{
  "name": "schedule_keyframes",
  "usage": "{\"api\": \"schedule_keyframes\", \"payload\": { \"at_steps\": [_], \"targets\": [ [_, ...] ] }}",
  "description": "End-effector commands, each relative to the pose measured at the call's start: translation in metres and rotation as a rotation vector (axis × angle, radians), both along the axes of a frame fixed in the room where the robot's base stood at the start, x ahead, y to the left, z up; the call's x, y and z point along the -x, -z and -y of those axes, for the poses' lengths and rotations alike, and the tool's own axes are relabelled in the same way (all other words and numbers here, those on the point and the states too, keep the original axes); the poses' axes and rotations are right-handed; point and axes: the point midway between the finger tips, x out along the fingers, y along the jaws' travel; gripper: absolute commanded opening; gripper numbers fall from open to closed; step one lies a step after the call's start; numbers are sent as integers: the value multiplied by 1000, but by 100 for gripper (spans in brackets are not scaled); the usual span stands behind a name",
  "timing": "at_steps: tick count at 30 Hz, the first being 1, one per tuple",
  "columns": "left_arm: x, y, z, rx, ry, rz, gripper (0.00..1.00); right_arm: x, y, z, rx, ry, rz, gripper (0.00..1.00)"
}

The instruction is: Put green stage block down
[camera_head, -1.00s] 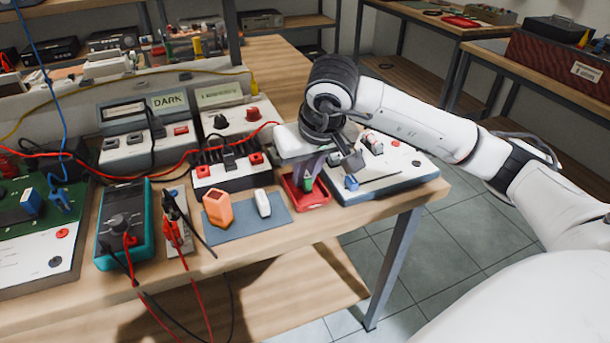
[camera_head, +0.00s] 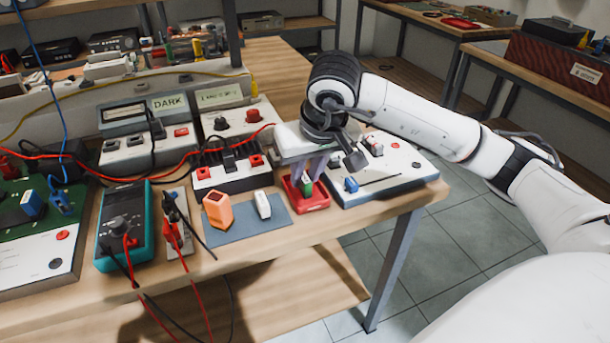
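The green stage block (camera_head: 307,188) is small and mostly hidden; it stands in the small red tray (camera_head: 319,206) near the table's front edge. My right gripper (camera_head: 309,176) points down over the tray, its two purple-grey fingers apart on either side of the block's top. The fingers look open, with the block between them and low in the tray. Whether a finger still touches the block is too small to tell. My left gripper is not in view.
Right of the tray is a white board (camera_head: 385,170) with a blue part and knobs. Left is a blue-grey mat (camera_head: 245,229) with an orange block (camera_head: 217,210) and a white block (camera_head: 262,204). Behind stands a black-and-white terminal unit (camera_head: 232,178). Red leads cross the left side.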

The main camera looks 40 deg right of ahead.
Motion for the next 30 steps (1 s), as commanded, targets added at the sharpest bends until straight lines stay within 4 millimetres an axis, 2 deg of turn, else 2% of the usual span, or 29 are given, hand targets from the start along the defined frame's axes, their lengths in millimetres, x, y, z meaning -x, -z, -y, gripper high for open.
{"api": "schedule_keyframes", "payload": {
  "at_steps": [1, 6, 13, 18, 30],
  "targets": [
    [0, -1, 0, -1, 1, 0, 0, 3, -12, -1, 1, -1, 6, 20],
    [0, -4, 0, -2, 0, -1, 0, 17, -48, -4, 2, -2, 7, 20],
    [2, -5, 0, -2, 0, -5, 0, 33, -85, -8, 1, -1, 5, 20],
    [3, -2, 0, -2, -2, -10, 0, 38, -96, -9, 0, 0, 2, 20],
    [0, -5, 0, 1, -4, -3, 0, 39, -96, -9, 1, -1, 0, 20]
  ]
}}
